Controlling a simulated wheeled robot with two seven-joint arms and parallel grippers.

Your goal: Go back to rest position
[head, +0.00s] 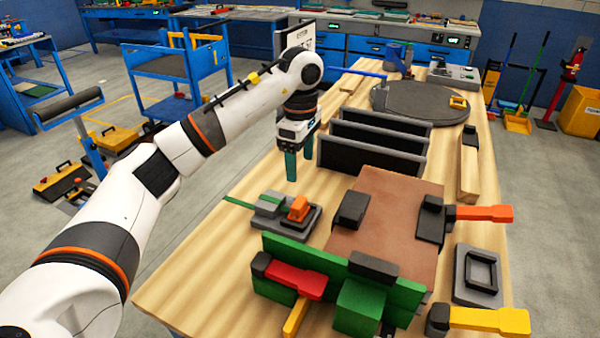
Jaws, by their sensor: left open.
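My left arm comes in from the left, and my left gripper (299,165) hangs fingers-down above the wooden workbench (215,235). Its two green fingers are apart with nothing visible between them. The gripper is just left of the dark upright panels in the rack (366,160) and behind a small grey fixture with an orange part (299,209). A brown panel (385,230) lies on the bench, held around by black clamps and a green fence (345,270). My right gripper is not in view.
Clamps with red (297,281), orange (485,213) and yellow (488,320) handles surround the panel. A dark round turntable (418,102) lies farther back. A blue cart (165,65) stands on the floor at left. The bench's left front is bare.

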